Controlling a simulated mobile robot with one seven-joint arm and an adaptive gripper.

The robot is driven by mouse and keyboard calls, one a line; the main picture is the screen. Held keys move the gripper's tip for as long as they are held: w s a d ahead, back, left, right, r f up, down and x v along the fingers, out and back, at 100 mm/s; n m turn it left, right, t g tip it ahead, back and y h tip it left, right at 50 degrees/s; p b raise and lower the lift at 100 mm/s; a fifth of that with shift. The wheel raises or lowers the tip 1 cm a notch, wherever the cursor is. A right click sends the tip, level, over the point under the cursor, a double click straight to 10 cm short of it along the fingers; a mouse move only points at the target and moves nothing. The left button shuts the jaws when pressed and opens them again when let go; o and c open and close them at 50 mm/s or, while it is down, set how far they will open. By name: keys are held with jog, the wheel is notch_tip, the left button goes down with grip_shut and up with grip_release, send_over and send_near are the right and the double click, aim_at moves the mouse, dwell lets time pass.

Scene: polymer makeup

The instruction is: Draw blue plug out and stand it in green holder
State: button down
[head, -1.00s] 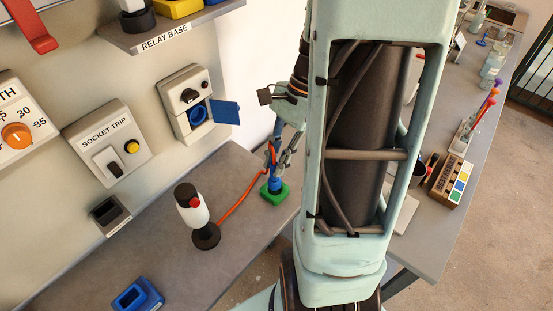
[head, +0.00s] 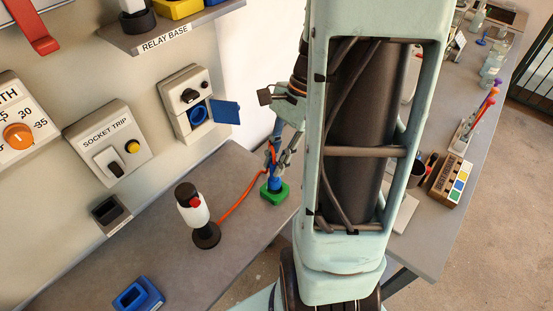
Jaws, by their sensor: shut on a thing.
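The blue plug (head: 274,184) stands upright at the green holder (head: 276,195) near the right edge of the bench, its lower end in or just over the holder; I cannot tell how deep it sits. My gripper (head: 273,160) is shut on the plug from above, and its fingers hide the upper part. An orange cable (head: 238,194) runs from the plug to the left. The blue socket (head: 198,113) on the wall box is empty, with its blue flap (head: 225,111) hanging open.
A white and black bottle-like device with a red button (head: 193,208) stands on the bench by the cable. A blue holder (head: 138,297) lies at the front left. The socket trip box (head: 107,147) is on the wall. Bare bench (head: 160,240) lies between them.

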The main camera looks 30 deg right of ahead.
jog(key=shift+f+b, duration=0.9)
jog(key=shift+f, duration=0.65)
jog(key=c, duration=1.8)
grip_release()
jog(key=v, duration=1.2)
jog(key=shift+a, duration=0.1)
